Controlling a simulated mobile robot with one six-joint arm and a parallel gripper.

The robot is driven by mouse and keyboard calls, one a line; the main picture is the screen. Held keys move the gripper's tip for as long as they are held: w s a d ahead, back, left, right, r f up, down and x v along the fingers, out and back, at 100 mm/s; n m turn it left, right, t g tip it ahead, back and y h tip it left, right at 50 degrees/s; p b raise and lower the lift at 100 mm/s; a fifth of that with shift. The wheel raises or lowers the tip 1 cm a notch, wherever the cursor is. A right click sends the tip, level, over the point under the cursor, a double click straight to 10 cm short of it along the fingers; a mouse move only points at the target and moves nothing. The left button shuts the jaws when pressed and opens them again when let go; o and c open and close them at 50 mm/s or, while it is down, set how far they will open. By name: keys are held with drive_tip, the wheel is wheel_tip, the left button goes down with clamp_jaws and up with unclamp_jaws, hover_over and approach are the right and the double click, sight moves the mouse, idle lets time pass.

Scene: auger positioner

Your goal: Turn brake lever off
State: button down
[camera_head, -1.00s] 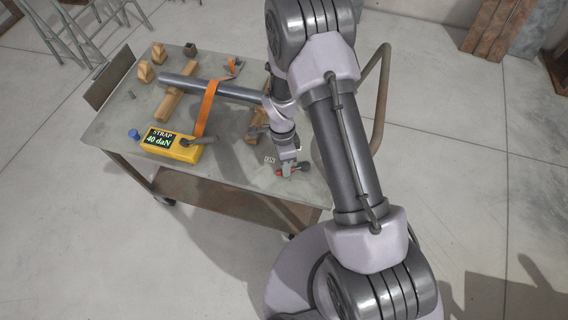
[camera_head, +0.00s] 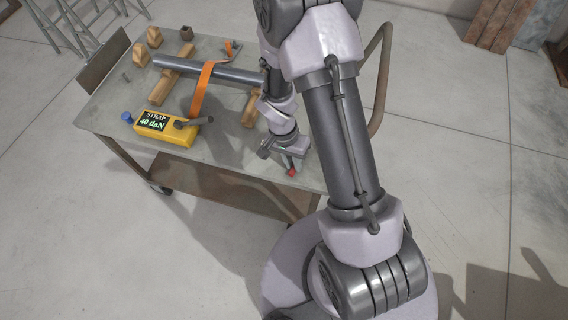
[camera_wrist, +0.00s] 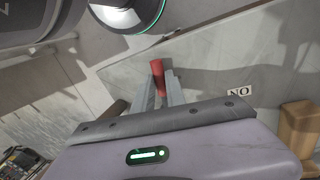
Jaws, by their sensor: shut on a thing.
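The brake lever has a red handle (camera_wrist: 157,76) that shows between my two fingers in the wrist view. My gripper (camera_wrist: 162,84) is shut on this handle, one finger on each side. In the head view my gripper (camera_head: 289,164) is low over the near right part of the table, with a bit of the red handle (camera_head: 292,172) showing at its tip. The lever's base and pivot are mostly hidden by my gripper. A small white label (camera_wrist: 239,91) lies flat right of the handle in the wrist view; its letters read ON upside down.
The metal table (camera_head: 110,110) carries a yellow STRAP box (camera_head: 165,134) reading 40 daN, a grey pipe (camera_head: 228,72) under an orange strap (camera_head: 201,92), and wooden blocks (camera_head: 165,88). A blue knob (camera_head: 126,117) is at its left edge. A curved brown rail (camera_head: 378,100) stands behind my arm.

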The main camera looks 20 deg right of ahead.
drive_tip(key=shift+s+d+n+b, duration=0.35)
drive_tip(key=shift+n+b, duration=0.25)
drive_tip(key=shift+n, duration=0.3)
drive_tip(key=c, duration=1.4)
unclamp_jaws()
drive_tip(key=shift+d, duration=0.1)
drive_tip(key=shift+o, duration=0.2)
wheel_tip(320, 180, up, 17)
drive_tip(key=w+a+p, duration=0.2)
drive_tip(key=p, duration=0.5)
drive_tip(key=shift+a, duration=0.4)
